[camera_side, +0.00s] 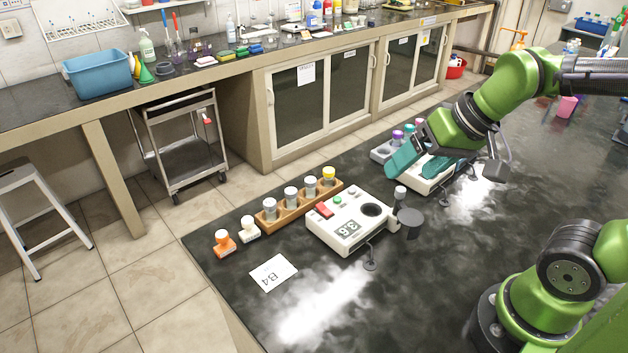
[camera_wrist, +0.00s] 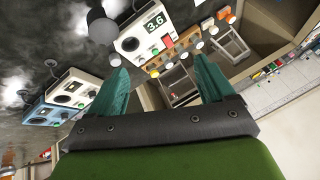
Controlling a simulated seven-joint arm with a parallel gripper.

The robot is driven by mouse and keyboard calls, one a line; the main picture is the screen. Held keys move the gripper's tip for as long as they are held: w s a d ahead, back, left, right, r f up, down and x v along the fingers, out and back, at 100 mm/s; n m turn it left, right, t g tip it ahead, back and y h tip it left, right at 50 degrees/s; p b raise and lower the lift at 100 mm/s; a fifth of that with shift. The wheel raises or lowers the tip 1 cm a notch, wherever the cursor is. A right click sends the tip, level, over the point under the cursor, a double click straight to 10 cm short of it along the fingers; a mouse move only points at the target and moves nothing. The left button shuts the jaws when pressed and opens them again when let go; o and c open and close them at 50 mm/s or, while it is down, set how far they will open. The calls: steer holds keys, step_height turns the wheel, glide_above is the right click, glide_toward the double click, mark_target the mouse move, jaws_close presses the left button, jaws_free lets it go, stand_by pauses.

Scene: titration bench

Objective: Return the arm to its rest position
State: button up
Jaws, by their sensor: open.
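My gripper (camera_side: 421,160) is above the dark bench, over the area behind the white meter. Its teal fingers are spread apart and empty; in the wrist view my gripper (camera_wrist: 163,85) shows nothing between the fingertips. My green arm reaches in from the right of the side view. The fingers partly hide a second white device (camera_side: 428,183) behind them in the side view. From this view I cannot tell how high the fingers are above it.
A white meter (camera_side: 335,232) reading 3.6 stands mid-bench, with a dark round part (camera_side: 411,222) beside it. A wooden rack (camera_side: 272,222) holds several capped vials. The front bench is clear.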

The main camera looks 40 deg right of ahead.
steer(key=shift+s+d+r+t, duration=0.1)
steer(key=shift+s+r+t, duration=0.6)
steer(key=shift+s+r, duration=0.3)
